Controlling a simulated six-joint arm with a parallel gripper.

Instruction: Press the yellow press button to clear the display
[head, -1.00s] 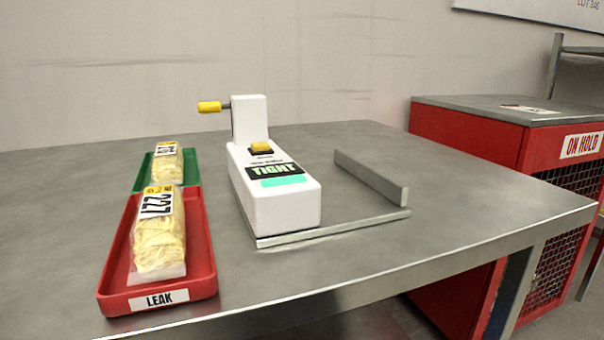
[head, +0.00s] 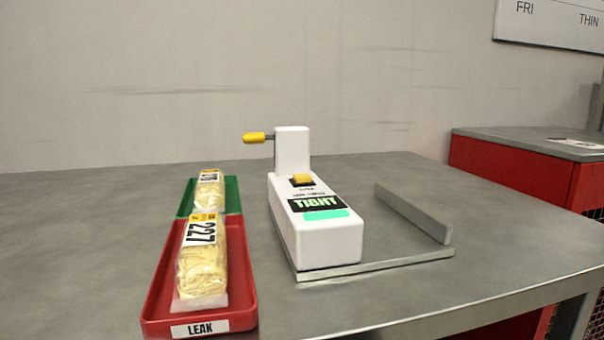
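The yellow press button (head: 303,179) sits on top of the white tester (head: 331,242), near the foot of its upright post. The display (head: 317,203) on the tester's sloped top reads "TIGHT", and a green-lit strip (head: 326,215) shows just below it. A yellow-handled lever (head: 254,138) sticks out to the left from the post. My gripper is not in the head view, and nothing touches the button.
A red tray (head: 157,304) labelled LEAK holds a noodle pack (head: 203,274) marked 227. Behind it, a green tray (head: 233,186) holds another pack (head: 209,190). A metal rail (head: 412,213) stands right of the tester. A red cabinet (head: 500,172) is at the right.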

